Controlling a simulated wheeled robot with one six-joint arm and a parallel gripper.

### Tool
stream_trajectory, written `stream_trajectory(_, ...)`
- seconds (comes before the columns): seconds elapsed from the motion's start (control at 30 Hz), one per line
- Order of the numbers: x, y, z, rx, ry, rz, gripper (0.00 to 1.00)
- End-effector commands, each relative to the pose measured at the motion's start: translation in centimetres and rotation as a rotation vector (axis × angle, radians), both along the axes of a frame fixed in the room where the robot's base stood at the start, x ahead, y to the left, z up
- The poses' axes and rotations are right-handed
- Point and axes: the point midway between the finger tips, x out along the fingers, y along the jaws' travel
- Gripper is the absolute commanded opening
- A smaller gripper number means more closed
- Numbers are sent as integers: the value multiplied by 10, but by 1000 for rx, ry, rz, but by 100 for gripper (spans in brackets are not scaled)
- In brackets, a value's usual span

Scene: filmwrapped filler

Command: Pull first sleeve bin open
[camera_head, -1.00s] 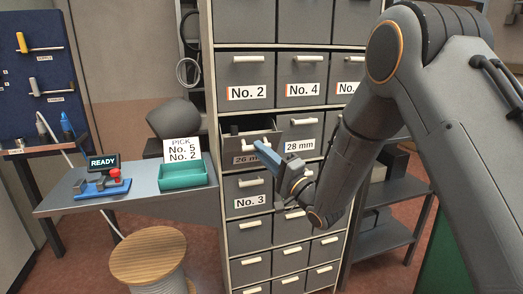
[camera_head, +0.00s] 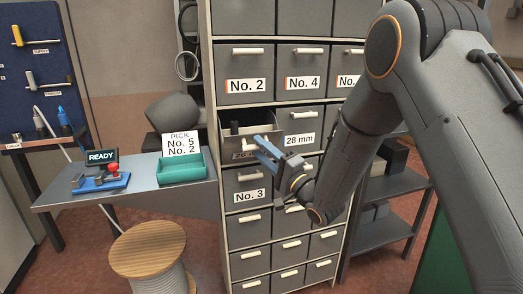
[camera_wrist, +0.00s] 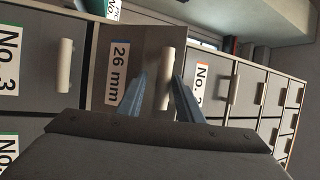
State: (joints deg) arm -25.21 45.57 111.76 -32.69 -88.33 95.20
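The first sleeve bin, labelled 26 mm (camera_head: 236,143), stands pulled out of the cabinet with its inside showing and a dark object in it. In the wrist view its grey front with the label (camera_wrist: 118,62) faces me, and its pale handle (camera_wrist: 167,70) stands out. My gripper (camera_head: 262,146) is at this bin's front; in the wrist view its two blue fingers (camera_wrist: 160,84) lie either side of the handle, with a visible gap on the left. The fingers look apart, not clamped. In the head view they hide part of the bin front.
The 28 mm bin (camera_head: 300,140) to the right is shut, as are No. 2 (camera_head: 247,70) above and No. 3 (camera_head: 240,180) below. A bench (camera_head: 130,200) with a green tray (camera_head: 183,176) stands left. A wooden-topped reel (camera_head: 148,250) is on the floor, and a dark shelf (camera_head: 395,187) right.

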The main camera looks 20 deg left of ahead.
Motion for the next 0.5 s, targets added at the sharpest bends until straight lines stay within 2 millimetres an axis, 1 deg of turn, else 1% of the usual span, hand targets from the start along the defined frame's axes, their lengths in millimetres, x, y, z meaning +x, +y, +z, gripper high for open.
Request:
stream_trajectory(0.27,-1,-2,2,3,-5,1,34)
stream_trajectory(0.37,-5,-10,-2,2,-3,-1,34)
stream_trajectory(0.5,-15,-29,-9,1,-2,-1,34)
